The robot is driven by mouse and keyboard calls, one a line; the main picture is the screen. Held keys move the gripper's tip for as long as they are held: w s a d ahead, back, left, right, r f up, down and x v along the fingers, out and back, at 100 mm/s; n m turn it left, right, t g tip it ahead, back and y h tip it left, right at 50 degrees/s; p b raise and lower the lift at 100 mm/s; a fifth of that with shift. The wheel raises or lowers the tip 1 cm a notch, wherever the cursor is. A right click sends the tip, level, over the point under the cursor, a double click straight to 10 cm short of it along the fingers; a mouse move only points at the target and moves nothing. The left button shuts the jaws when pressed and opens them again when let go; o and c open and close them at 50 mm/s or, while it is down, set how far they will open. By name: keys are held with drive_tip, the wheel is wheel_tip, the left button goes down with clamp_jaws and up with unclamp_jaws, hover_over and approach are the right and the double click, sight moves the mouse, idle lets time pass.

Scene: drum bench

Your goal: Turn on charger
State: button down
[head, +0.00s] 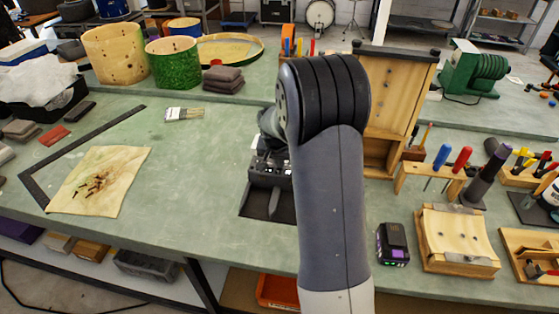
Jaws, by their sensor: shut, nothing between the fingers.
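A small black boxy unit with a purple side (391,243) sits on the green bench at the right of my arm. It looks like a charger or a battery pack; its switch is too small to make out. My gripper (275,212) points down at the bench left of my arm, over a dark flat patch (253,207). Its narrow dark fingers look shut and empty. My gripper is well left of the black unit and apart from it. My own arm hides part of the wrist and the bench behind it.
Right of the black unit stand a wooden clamp block (457,240) and a wooden tool rack (432,178) with upright handles. A wooden cabinet (392,110) stands behind my arm. Bare bench lies between cloth and gripper.

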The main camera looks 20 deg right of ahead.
drive_tip(key=shift+w+f, duration=0.1)
drive_tip(key=shift+f, duration=0.05)
drive_tip(key=shift+s+a+b, duration=0.3)
drive_tip(key=shift+s+a, duration=0.1)
drive_tip(key=shift+s, duration=0.35)
drive_tip(key=shift+r, duration=0.2)
drive_tip(key=shift+r+p, duration=0.3)
drive_tip(key=v, duration=1.3)
drive_tip(key=shift+w, duration=0.2)
